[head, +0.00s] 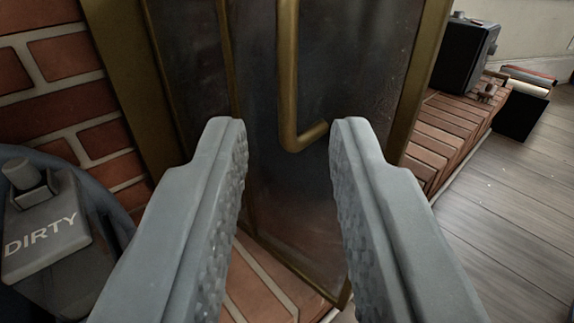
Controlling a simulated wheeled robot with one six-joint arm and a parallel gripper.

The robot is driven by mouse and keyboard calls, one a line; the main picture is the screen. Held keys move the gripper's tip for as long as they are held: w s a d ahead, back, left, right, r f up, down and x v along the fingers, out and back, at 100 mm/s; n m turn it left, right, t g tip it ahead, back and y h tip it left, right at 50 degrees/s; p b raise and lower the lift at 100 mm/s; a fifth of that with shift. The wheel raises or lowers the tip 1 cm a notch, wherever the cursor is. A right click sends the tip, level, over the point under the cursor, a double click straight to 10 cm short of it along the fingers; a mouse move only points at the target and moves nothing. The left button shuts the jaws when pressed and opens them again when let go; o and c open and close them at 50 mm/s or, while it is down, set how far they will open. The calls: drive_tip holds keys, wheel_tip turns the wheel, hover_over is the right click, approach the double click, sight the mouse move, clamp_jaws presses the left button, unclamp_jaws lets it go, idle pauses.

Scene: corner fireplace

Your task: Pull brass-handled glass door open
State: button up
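The glass door (365,75) is a dark, smoky pane in a brass frame, in the middle of the head view. Its brass handle (288,80) is a vertical bar that bends at its lower end toward the right. My gripper (288,128) is open, with one grey finger on each side of the handle's lower end in the picture. The right fingertip overlaps or nearly meets the bent end of the handle; I cannot tell if they touch. Nothing is held between the fingers. The handle's upper end is out of view.
A brick wall (60,45) stands at the left. A grey item marked DIRTY (45,235) is at the lower left. A brick hearth (440,135) runs to the right, with a black box (463,55) on it.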

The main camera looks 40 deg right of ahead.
drive_tip(key=v, duration=0.7)
drive_tip(key=shift+s+a, duration=0.15)
drive_tip(key=shift+s, duration=0.05)
